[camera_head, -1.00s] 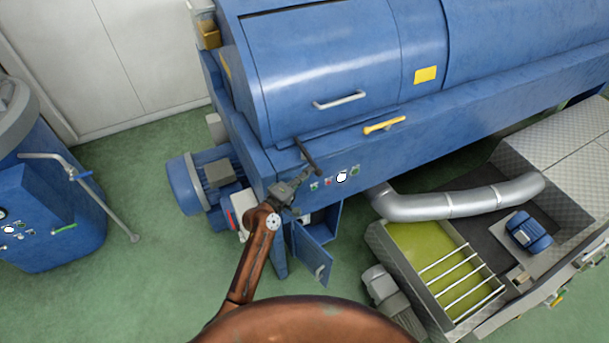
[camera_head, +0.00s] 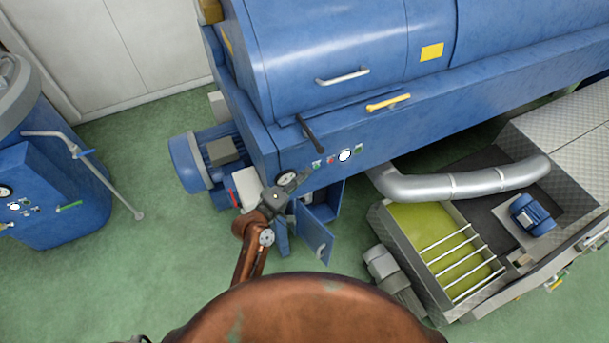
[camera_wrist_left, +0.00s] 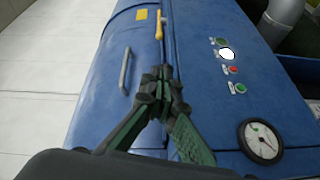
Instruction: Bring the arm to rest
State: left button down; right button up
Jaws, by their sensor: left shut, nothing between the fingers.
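My left gripper (camera_head: 296,184) is in front of the end of the blue machine (camera_head: 330,60), below its black lever (camera_head: 309,133). In the left wrist view the fingers (camera_wrist_left: 163,74) are closed together with nothing between them, in front of the blue casing. The copper-brown left arm is bent back toward me. A round dial gauge (camera_head: 287,178) shows just beyond the gripper; it also shows in the left wrist view (camera_wrist_left: 260,141), right of the fingers. My right gripper is not in view.
A small blue door (camera_head: 315,235) hangs open below the gripper. A blue motor (camera_head: 203,158) stands left of it. A silver duct (camera_head: 460,184) and green basin (camera_head: 440,245) lie to the right. Green floor (camera_head: 150,265) is clear at lower left.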

pick_arm(q)
jog(key=shift+d, duration=0.15)
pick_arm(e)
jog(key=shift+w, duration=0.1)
